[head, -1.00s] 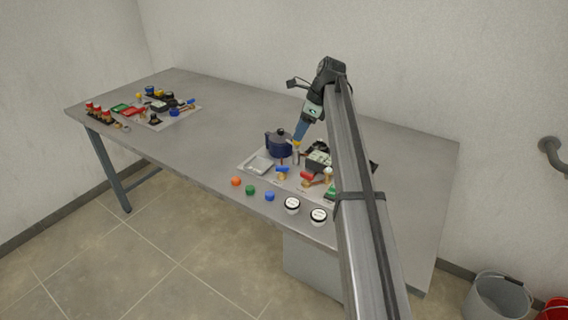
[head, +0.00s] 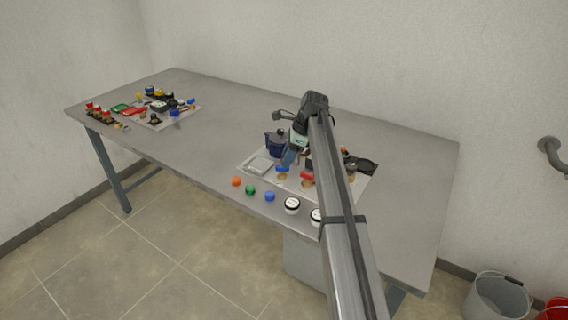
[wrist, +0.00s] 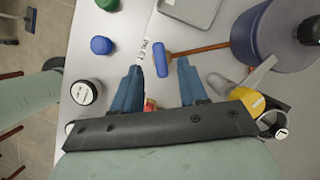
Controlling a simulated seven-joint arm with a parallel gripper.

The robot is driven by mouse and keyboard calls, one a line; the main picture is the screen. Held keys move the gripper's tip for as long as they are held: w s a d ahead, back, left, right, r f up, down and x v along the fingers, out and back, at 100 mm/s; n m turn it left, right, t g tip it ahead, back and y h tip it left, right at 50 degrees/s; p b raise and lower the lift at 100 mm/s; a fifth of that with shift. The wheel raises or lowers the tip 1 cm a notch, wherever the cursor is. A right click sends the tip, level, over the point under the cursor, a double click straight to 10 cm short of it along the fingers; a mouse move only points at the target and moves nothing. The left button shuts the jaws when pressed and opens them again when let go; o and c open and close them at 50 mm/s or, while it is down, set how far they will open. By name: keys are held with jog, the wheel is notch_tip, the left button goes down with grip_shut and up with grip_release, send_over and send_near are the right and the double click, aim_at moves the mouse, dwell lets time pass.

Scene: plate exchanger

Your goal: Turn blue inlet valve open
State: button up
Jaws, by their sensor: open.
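The blue inlet valve handle (head: 282,169) is on the mat in front of the dark blue vessel (head: 274,145). In the wrist view the handle (wrist: 152,58) stands beside a small printed label (wrist: 144,47), with a copper-coloured pipe running right toward the vessel (wrist: 262,32). My gripper (wrist: 159,66) is open, its two blue fingers apart. The handle shows in the gap at the fingertips, and nothing is held. In the head view my gripper (head: 287,160) is just above the handle; I cannot tell whether it touches.
A red handle (head: 307,175) is right of the blue one. A grey tray (head: 258,166) lies left. Orange (head: 236,181), green (head: 250,190) and blue (head: 270,196) caps and white-lidded jars (head: 292,205) line the front edge. The table middle is clear.

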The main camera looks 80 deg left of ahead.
aim_at(282, 172)
jog(key=shift+x, duration=1.65)
grip_shut()
